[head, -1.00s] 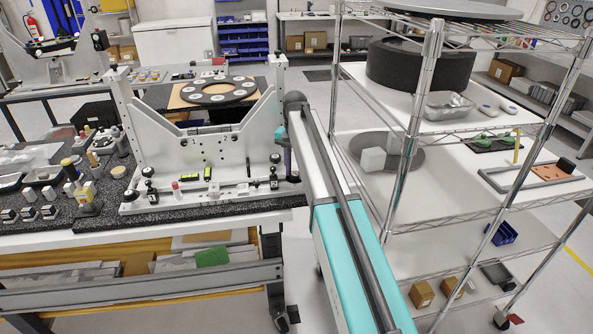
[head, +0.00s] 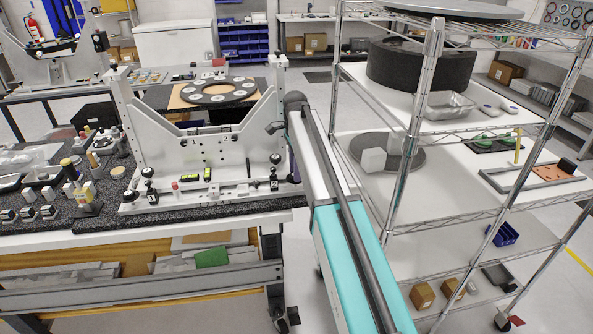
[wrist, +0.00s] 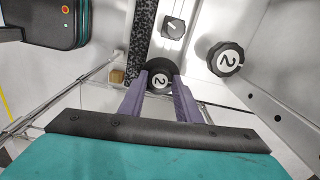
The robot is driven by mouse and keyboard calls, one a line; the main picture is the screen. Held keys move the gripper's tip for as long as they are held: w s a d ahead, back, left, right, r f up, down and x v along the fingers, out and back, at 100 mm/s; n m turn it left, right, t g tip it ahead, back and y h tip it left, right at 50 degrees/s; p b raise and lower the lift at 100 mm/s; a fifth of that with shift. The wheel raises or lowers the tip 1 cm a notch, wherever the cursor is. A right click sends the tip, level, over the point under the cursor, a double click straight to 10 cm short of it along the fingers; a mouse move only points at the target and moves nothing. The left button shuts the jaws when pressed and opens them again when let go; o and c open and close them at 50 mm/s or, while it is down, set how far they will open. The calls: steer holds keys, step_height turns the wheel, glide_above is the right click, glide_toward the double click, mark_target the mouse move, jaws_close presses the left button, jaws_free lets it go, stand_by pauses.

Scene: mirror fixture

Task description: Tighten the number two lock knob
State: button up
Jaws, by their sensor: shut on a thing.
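In the wrist view, my gripper (wrist: 159,97) has its two purple fingers closed around a round black knob (wrist: 160,80) with a white "2" on its face. The knob's sides are partly hidden by the fingers. A second black knob marked "2" (wrist: 226,58) sits on the white fixture to the right, apart from the fingers. In the head view, the white mirror fixture (head: 188,149) stands on the table, with a black knob (head: 275,158) on its right side. A purple finger (head: 294,166) shows beside my arm there; my arm hides the held knob.
A smaller black knob (wrist: 173,28) is near the top of the wrist view. A wire shelf rack (head: 460,205) stands close to the right of my arm. Several small parts crowd the granite tabletop left of the fixture. A dark ring (head: 218,92) lies behind it.

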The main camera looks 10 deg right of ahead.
steer(key=shift+m, duration=0.5)
steer(key=o, duration=1.1)
steer(key=shift+c, duration=0.2)
step_height(320, 180, up, 14)
steer(key=b, duration=0.3)
steer(key=shift+b, duration=0.3)
steer(key=shift+s+f, duration=0.1)
steer(key=shift+f, duration=0.05)
